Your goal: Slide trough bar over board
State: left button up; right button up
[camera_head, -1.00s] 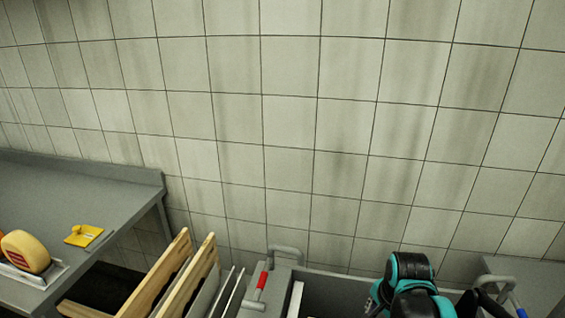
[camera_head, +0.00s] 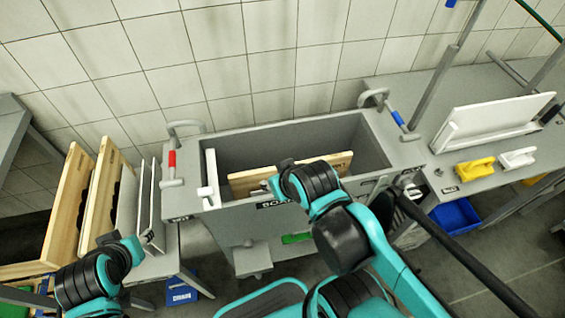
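The grey trough (camera_head: 345,125) stands at the centre. A pale wooden board (camera_head: 240,183) stands on its long edge inside it; my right arm covers part of it. A white upright bar (camera_head: 212,170) with a small knob is at the trough's left end, apart from the board. My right arm reaches up from the lower right, across the trough's front edge. My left arm shows at the lower left, in front of the boards there.
Wooden boards (camera_head: 70,205) and thinner white panels (camera_head: 150,205) stand upright to the left. A red-handled tap (camera_head: 172,162) and a blue-handled tap (camera_head: 398,118) flank the trough. On the right table are a white stand (camera_head: 490,125), a yellow tool (camera_head: 474,169) and a white tool (camera_head: 517,158).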

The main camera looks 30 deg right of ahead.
aim_at(213, 202)
jog(key=j+z, duration=0.2)
jog(key=j, duration=0.55)
jog(key=j+z, duration=0.2)
jog(key=j, duration=0.5)
jog(key=k+j+z, duration=0.2)
jog(key=j, duration=0.55)
jog(key=i, duration=0.05)
